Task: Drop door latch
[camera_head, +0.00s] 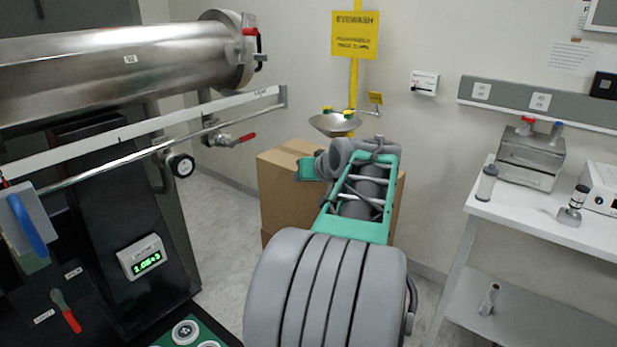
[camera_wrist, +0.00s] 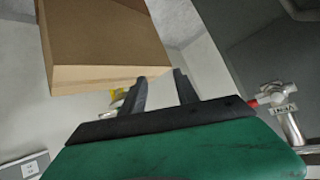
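The steel vacuum chamber (camera_head: 120,65) lies along the upper left of the head view. At its round door end is a latch (camera_head: 252,32) with a red part and a dark handle. My gripper shows in the wrist view (camera_wrist: 160,78), its two dark fingers apart with nothing between them. In the head view my own arm hides most of the gripper. The gripper is away from the latch, lower and to the right. The latch cannot be made out in the wrist view.
A cardboard box (camera_head: 282,200) stands behind my arm and shows close in the wrist view (camera_wrist: 105,40). An eyewash basin (camera_head: 335,124) hangs beyond it. A red-handled valve (camera_head: 235,141) sits below the chamber. A white bench (camera_head: 545,215) with instruments stands at right.

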